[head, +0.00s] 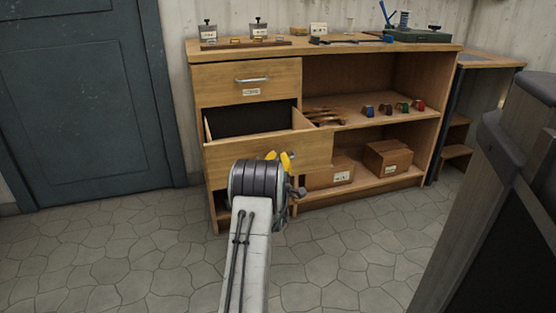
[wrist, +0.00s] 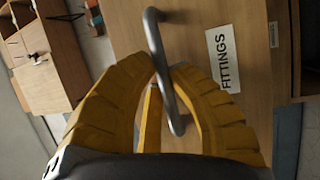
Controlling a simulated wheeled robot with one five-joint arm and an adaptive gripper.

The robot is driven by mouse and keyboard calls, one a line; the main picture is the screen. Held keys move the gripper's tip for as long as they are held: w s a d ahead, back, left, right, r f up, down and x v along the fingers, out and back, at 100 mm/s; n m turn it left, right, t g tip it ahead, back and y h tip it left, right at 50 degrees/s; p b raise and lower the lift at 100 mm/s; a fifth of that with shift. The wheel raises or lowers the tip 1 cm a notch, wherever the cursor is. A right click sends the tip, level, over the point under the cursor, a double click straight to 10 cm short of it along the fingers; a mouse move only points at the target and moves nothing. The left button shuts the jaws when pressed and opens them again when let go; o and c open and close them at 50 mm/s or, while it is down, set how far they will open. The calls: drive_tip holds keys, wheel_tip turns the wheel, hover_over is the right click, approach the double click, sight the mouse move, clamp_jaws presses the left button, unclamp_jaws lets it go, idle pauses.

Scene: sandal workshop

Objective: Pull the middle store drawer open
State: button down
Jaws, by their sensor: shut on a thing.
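The middle store drawer (head: 262,150) is pulled out from the wooden cabinet (head: 378,55), and its dark inside shows above its front. In the wrist view its wooden front (wrist: 195,30) has a white label reading FITTINGS (wrist: 223,59). The grey bar handle (wrist: 156,42) stands out from that front. My gripper (wrist: 165,75) has its yellow fingers closed around the handle. In the head view my gripper (head: 280,158) is at the drawer front, and my arm hides the handle and part of the front.
The top drawer (head: 250,79) is shut. Open shelves to the right hold small coloured items (head: 390,108) and cardboard boxes (head: 388,157). Tools lie on the cabinet top. A dark-sided unit (head: 510,190) stands close at right. The stone floor (head: 110,240) at left is clear before a blue-grey door (head: 75,100).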

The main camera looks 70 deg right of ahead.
drive_tip(key=shift+s+a, duration=0.2)
drive_tip(key=shift+a, duration=0.1)
drive_tip(key=c, duration=1.1)
unclamp_jaws()
drive_tip(key=shift+a, duration=0.1)
drive_tip(key=shift+v, duration=5.85)
